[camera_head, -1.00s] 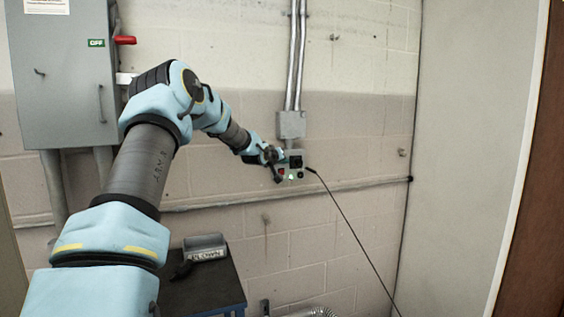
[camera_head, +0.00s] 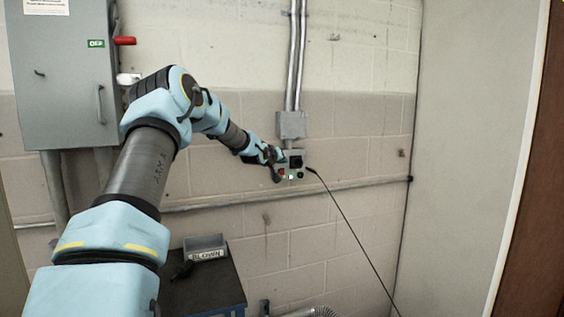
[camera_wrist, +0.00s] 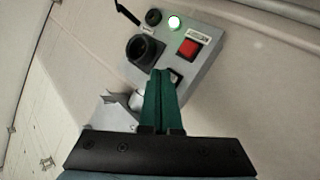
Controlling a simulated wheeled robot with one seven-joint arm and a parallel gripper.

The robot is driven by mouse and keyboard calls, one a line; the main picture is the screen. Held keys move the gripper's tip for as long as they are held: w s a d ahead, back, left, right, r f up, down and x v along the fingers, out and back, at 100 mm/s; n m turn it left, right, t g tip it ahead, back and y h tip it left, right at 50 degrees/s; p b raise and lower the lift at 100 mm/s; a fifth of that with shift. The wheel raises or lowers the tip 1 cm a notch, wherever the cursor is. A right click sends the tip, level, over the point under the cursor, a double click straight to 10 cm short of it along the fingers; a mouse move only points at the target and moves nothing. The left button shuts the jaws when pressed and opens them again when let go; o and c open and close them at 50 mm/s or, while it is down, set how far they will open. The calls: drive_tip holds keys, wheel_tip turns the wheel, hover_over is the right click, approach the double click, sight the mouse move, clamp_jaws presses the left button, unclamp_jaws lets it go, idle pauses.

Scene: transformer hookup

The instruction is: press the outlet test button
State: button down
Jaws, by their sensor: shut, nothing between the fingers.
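The outlet box (camera_head: 296,161) is a small grey box on the wall below a conduit junction box. In the wrist view its face (camera_wrist: 203,64) carries a red square button (camera_wrist: 188,48), a lit green lamp (camera_wrist: 174,23), a round black socket (camera_wrist: 145,50) and a smaller black round fitting (camera_wrist: 153,17). My gripper (camera_wrist: 160,75) is shut and empty, its green fingertips together in front of the box. The tips overlap the box's near part, below the red button in the picture. A dark square part beside the tips is partly hidden. I cannot tell whether the tips touch the box.
A black cable (camera_head: 345,215) runs from the box down to the right. A grey cabinet (camera_head: 65,75) with a red handle (camera_head: 125,41) is at left. A dark cart (camera_head: 205,285) with a labelled grey bin (camera_head: 205,247) stands below my arm.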

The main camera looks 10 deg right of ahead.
drive_tip(key=shift+w, duration=0.15)
idle(0.3)
drive_tip(key=shift+s+d+b, duration=0.1)
drive_tip(key=shift+s+b, duration=0.55)
drive_tip(key=shift+s, duration=0.2)
drive_tip(key=s+b, duration=0.2)
drive_tip(key=s, duration=0.1)
drive_tip(key=s+b, duration=0.1)
drive_tip(key=s, duration=0.1)
drive_tip(key=shift+d+b, duration=0.3)
drive_tip(key=shift+b, duration=0.05)
